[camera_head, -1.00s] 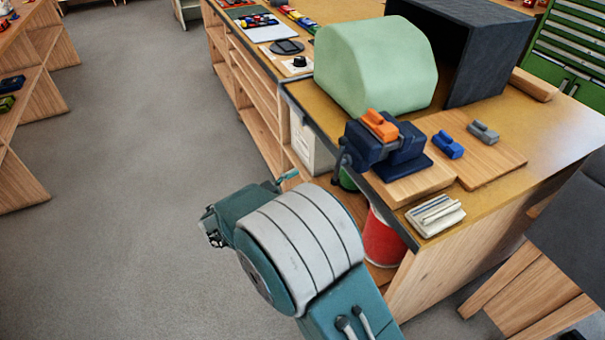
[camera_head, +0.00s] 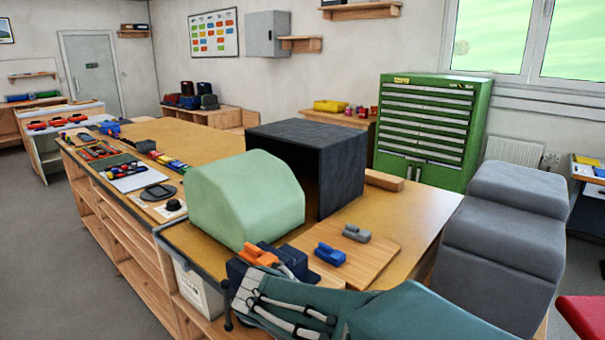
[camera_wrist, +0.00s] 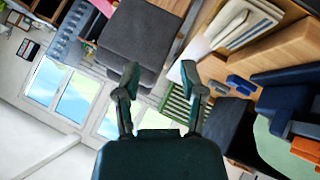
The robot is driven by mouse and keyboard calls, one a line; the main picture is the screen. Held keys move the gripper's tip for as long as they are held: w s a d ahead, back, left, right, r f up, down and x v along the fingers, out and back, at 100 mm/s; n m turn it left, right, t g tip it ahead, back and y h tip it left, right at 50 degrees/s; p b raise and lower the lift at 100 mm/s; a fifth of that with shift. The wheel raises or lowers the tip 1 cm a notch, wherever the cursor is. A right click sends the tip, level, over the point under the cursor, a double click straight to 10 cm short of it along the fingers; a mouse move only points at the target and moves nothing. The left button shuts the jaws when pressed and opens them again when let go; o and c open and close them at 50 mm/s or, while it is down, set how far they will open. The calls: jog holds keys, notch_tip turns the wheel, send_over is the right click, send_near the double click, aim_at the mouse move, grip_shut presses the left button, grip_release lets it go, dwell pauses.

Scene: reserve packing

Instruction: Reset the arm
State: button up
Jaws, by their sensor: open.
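My gripper (camera_wrist: 162,82) shows in the wrist view with its two dark fingers spread apart and nothing between them. In that view it is well clear of the bench, with the grey padded seat (camera_wrist: 140,40) behind it. In the head view my teal and grey arm crosses the bottom right, in front of the bench (camera_head: 425,210). My gripper is not clearly visible there.
An orange block (camera_head: 259,255) sits on a dark blue vise (camera_head: 290,262) beside my arm. A blue block (camera_head: 330,254) and a grey block (camera_head: 356,233) lie on a wooden board (camera_head: 375,258). A green rounded cover (camera_head: 240,200) and a black open box (camera_head: 335,160) stand behind.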

jog(key=s+d+r+n+t+y, duration=0.2)
jog(key=s+d+n+y, duration=0.3)
jog(key=s, duration=0.9)
jog(key=d+y, duration=0.3)
jog(key=shift+s+d+r, duration=0.15)
jog(key=shift+s+r, duration=0.1)
jog(key=shift+s, duration=0.05)
dwell(0.9)
